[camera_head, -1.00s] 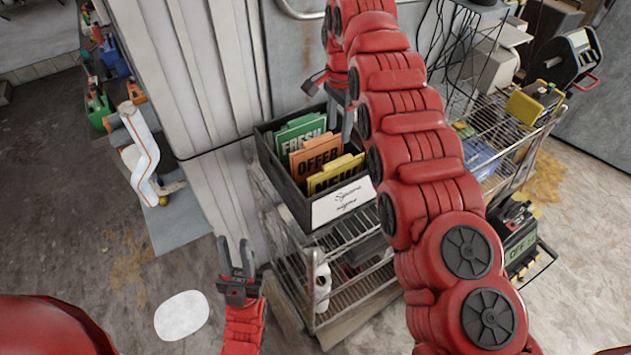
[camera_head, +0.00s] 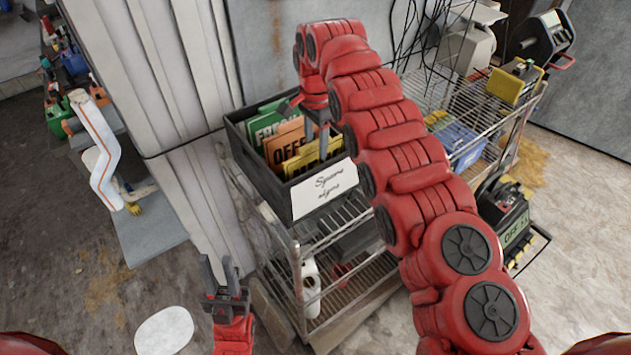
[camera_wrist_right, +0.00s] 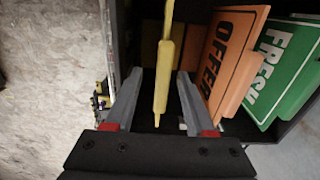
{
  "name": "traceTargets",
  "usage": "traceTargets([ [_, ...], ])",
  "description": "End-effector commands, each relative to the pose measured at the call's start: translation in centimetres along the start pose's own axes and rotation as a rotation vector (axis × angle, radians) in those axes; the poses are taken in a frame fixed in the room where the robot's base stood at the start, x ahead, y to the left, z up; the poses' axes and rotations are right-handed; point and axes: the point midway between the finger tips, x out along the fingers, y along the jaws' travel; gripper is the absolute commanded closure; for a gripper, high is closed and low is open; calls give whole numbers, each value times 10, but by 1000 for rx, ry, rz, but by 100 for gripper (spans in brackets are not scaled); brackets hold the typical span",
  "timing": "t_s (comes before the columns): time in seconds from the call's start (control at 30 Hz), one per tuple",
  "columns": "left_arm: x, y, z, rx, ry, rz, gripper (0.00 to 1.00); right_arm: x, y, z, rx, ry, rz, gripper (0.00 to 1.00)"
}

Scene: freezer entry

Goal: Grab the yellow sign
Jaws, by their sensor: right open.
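The yellow sign (camera_head: 298,164) stands in a dark box, nearest the box's white "Square signs" label, partly hidden by my right gripper. In the right wrist view the yellow sign (camera_wrist_right: 163,82) shows edge-on between the two open fingers, with a dark gap visible on each side. My right gripper (camera_head: 318,143) points down into the box from above. My left gripper (camera_head: 219,266) is open and empty, low in front of the shelf, away from the box.
An orange OFFER sign (camera_head: 284,139) and a green FRESH sign (camera_head: 264,122) stand behind the yellow one. The dark box (camera_head: 262,178) sits on a wire shelf rack (camera_head: 345,212). A ribbed white wall panel (camera_head: 150,60) stands close on the left.

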Motion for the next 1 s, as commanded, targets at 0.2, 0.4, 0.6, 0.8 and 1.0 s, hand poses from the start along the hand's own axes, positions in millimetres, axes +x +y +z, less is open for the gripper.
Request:
traceTargets([
  [0.2,20,-1,-4,0,0,0,70,14,-1,0,0,-2,2,45],
  [0.4,37,-2,-6,0,0,0,70,45,-2,1,-1,-2,1,45],
  [0.6,35,-2,-6,0,0,0,70,52,-2,0,-1,0,-2,45],
  [0.8,35,-2,-6,0,0,0,70,52,-2,0,-1,-1,-1,74],
  [1.0,35,-2,-6,0,0,0,70,51,-2,0,-1,-1,-1,100],
])
